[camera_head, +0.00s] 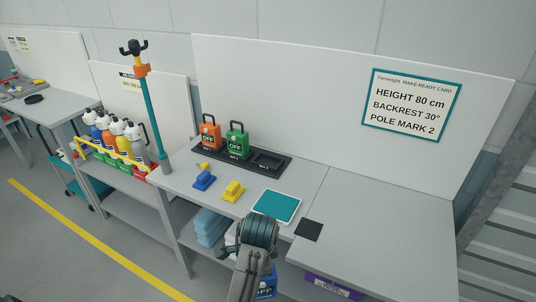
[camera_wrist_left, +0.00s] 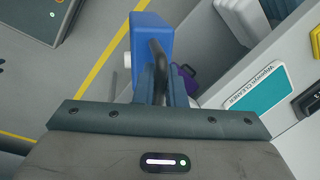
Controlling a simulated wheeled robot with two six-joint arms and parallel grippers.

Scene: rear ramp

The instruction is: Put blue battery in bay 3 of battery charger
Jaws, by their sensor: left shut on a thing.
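The blue battery (camera_head: 267,287) is low in the head view, in front of the bench and below its top, mostly hidden behind my left arm. In the left wrist view the blue battery (camera_wrist_left: 151,35) has a dark handle, and my left gripper (camera_wrist_left: 163,85) is shut on that handle. The black battery charger (camera_head: 266,170) stands on the bench against the back panel. An orange battery (camera_head: 210,135) and a green battery (camera_head: 236,142) stand in its two left bays. The right bay (camera_head: 268,160) looks empty. My right gripper is not in view.
A teal-topped tray (camera_head: 276,206), a black square (camera_head: 308,230), blue (camera_head: 204,181) and yellow (camera_head: 233,191) items lie on the bench. A teal pole (camera_head: 155,115) and bottles (camera_head: 115,135) stand left. A purple thing (camera_head: 330,286) is under the bench. The bench's right part is clear.

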